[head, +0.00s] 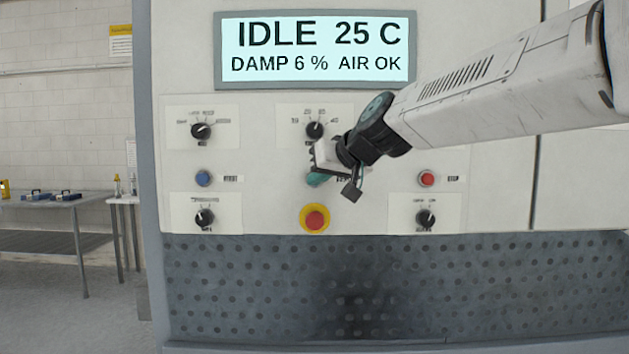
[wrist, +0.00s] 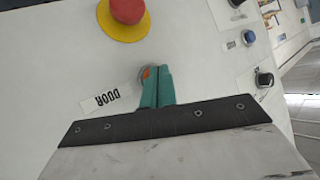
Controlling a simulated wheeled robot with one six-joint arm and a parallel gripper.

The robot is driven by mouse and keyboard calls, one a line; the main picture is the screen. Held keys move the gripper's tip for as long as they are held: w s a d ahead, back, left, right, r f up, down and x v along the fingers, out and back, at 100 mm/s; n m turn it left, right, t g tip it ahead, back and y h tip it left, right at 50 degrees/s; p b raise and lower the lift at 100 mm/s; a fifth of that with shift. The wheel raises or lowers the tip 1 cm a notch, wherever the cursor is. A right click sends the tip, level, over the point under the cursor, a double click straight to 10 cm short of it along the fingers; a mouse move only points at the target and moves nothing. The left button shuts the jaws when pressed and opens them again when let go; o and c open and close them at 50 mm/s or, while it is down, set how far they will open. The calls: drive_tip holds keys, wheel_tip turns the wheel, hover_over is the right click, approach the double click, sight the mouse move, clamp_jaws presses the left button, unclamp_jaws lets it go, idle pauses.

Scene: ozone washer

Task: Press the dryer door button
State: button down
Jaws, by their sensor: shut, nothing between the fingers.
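My gripper (head: 316,179) is in front of the middle of the control panel, its teal fingertips pressed together with nothing between them. In the wrist view my gripper (wrist: 158,70) has its tips at the door button (wrist: 147,72), a small orange button in a grey ring beside a label reading DOOR (wrist: 107,98). The tips cover part of the button, and I cannot tell whether they touch it. In the head view the gripper hides the button. The display (head: 316,50) reads IDLE, 25 C, DAMP 6 %, AIR OK.
A red emergency stop (head: 315,218) on a yellow ring sits just below my gripper. A blue button (head: 203,178) is to the left and a red button (head: 426,179) to the right. Several black knobs surround them. A dark perforated panel (head: 400,285) lies below.

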idle(0.5)
drive_tip(key=shift+s, duration=0.8)
drive_tip(key=shift+s+a, duration=0.1)
drive_tip(key=shift+s, duration=2.45)
drive_tip(key=s+d+f+g+h, duration=0.1)
drive_tip(key=s+d+f+g, duration=0.15)
drive_tip(key=s+f, duration=0.4)
drive_tip(key=s+d+f+m+g+h, duration=0.2)
drive_tip(key=s+d+f+g+h, duration=0.1)
drive_tip(key=s+d+f, duration=0.6)
drive_tip(key=s+d+f+m+g+h, duration=0.2)
drive_tip(key=s+d+f+g+h, duration=0.1)
drive_tip(key=s+d+f, duration=0.6)
drive_tip(key=s+d, duration=0.4)
drive_tip(key=s, duration=0.4)
drive_tip(key=shift+s, duration=0.2)
